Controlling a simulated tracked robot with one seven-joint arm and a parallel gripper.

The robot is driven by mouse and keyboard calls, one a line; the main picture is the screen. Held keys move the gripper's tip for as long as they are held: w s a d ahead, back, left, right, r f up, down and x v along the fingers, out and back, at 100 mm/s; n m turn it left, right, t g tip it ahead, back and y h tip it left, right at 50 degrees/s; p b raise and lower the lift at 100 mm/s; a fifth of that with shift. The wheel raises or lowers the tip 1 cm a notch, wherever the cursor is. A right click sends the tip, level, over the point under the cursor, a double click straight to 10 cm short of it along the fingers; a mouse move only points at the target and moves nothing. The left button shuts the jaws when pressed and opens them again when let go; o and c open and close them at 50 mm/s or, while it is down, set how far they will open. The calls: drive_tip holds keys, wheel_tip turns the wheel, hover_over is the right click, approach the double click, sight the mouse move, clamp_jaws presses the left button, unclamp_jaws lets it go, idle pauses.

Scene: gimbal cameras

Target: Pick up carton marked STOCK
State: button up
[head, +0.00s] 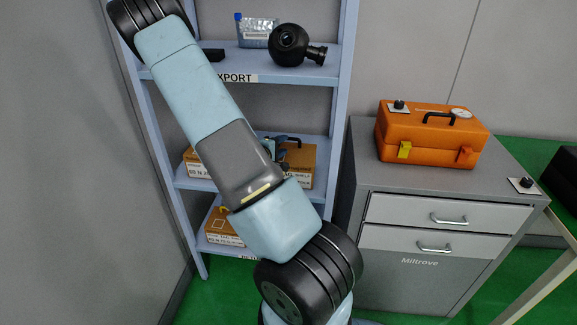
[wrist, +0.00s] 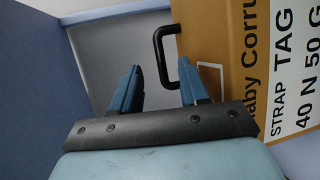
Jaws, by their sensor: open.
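A brown carton (wrist: 240,45) fills the right of the wrist view, printed "STRAP TAG" and "40 N 50 G", with a black handle (wrist: 160,58) on its face. My gripper (wrist: 160,84) is open, its blue fingers on either side of the handle's lower part; I cannot tell whether they touch it. In the head view, my gripper (head: 284,140) shows partly beside the right carton (head: 301,165) on the middle shelf. Another carton (head: 197,168) is left of it, and one (head: 217,226) is on the lower shelf. No STOCK marking is readable; my arm hides much.
The blue shelf rack (head: 343,100) has uprights close on both sides. Its upper shelf holds a black round device (head: 289,46) and a blue-capped container (head: 256,31). Right of it, a grey cabinet (head: 400,290) carries an orange case (head: 430,133).

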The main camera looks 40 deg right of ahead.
sight(290, 150)
drive_tip(key=shift+x, duration=2.95)
drive_tip(key=shift+c, duration=0.2)
drive_tip(key=c, duration=0.7)
drive_tip(key=shift+s+f, duration=0.1)
clamp_jaws()
drive_tip(key=shift+a, duration=0.1)
